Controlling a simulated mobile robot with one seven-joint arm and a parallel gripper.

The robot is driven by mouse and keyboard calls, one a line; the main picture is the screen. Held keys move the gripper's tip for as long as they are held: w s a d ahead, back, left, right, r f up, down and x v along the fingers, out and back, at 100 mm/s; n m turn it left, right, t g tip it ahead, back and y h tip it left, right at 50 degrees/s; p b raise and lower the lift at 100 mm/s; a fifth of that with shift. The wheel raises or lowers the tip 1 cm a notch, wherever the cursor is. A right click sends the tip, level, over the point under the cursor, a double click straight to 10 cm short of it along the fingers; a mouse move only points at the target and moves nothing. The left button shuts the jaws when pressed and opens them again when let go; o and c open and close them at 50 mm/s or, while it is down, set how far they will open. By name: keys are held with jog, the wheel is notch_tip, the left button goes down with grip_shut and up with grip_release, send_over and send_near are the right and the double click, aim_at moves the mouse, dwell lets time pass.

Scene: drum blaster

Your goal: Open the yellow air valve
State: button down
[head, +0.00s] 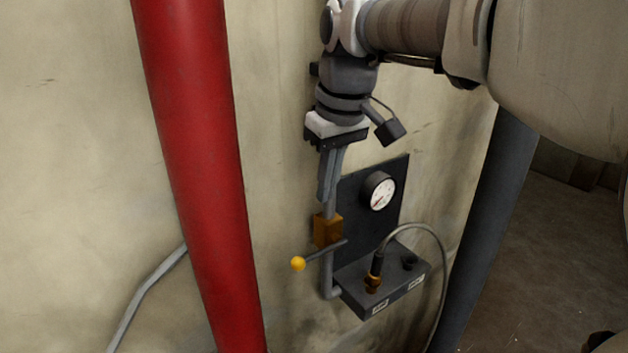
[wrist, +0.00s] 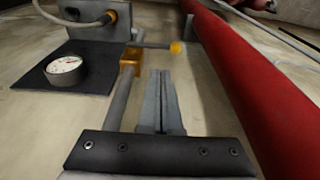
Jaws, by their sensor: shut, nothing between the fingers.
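The yellow air valve has a brass-yellow body (head: 327,230) on a grey vertical pipe and a dark lever ending in a yellow ball knob (head: 298,264). The lever sticks out to the left and towards the camera in the head view. In the wrist view the valve body (wrist: 131,61) and the knob (wrist: 177,47) lie beyond my fingertips. My gripper (head: 326,196) points down along the pipe, just above the valve body, with its fingers together and empty. It also shows in the wrist view (wrist: 160,75), apart from the knob.
A dark panel with a round gauge (head: 380,191) and a box with a hose (head: 440,250) stand right of the valve. A thick red pipe (head: 200,170) runs down on the left. Bare wall lies between the red pipe and the valve.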

aim_at(315, 254)
jog(key=f, duration=0.4)
jog(key=w+a+f, duration=0.1)
jog(key=f, duration=0.4)
jog(key=w+f, duration=0.1)
jog(key=f, duration=0.3)
jog(key=shift+w+a+f, duration=0.1)
jog(key=shift+a+f, duration=0.15)
